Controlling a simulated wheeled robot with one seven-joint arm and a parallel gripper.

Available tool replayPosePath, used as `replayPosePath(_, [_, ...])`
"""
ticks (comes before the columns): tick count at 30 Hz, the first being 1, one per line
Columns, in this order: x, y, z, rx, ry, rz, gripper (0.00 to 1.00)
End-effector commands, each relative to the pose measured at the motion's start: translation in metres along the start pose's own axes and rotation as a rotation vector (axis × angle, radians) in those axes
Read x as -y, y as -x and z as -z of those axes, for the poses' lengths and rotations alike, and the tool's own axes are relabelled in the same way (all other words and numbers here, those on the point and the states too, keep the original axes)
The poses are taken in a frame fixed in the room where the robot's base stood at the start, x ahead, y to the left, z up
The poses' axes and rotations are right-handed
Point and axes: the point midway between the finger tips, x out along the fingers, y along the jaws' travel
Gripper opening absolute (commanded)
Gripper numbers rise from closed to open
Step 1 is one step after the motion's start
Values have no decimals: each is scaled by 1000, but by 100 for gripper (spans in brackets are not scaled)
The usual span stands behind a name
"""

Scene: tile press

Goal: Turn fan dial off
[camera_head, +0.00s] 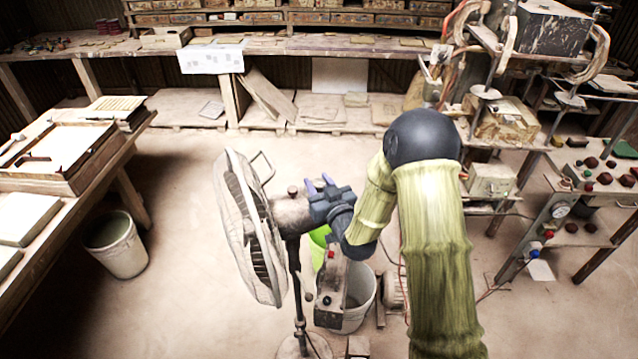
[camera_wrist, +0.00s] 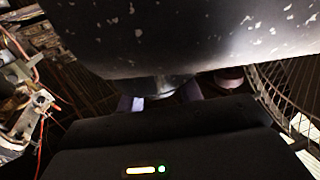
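A standing fan with a round wire grille (camera_head: 248,225) and a worn motor housing (camera_head: 291,215) stands in the middle of the head view. A small reddish-brown knob (camera_head: 292,190) sits on top of the housing; a reddish knob (camera_wrist: 229,77) also shows in the wrist view, right of the fingers. My gripper (camera_head: 319,183) is beside the housing's rear right end, its purple fingertips apart. In the wrist view the dark speckled housing (camera_wrist: 190,30) fills the top, very close. A small grey part (camera_wrist: 160,86) shows between the fingers; I cannot tell whether they touch it.
A box with a red button (camera_head: 331,256), a grey bucket (camera_head: 359,305) and a green container (camera_head: 318,240) stand below my gripper. A press with clamps (camera_head: 545,30) and a control panel (camera_head: 545,235) are at right. A workbench (camera_head: 75,195) is at left.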

Motion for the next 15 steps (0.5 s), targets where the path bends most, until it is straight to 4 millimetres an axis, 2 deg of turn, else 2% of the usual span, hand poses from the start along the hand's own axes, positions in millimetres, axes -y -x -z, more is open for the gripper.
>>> replayPosePath(15, [-2, 0, -3, 0, 3, 86, 13])
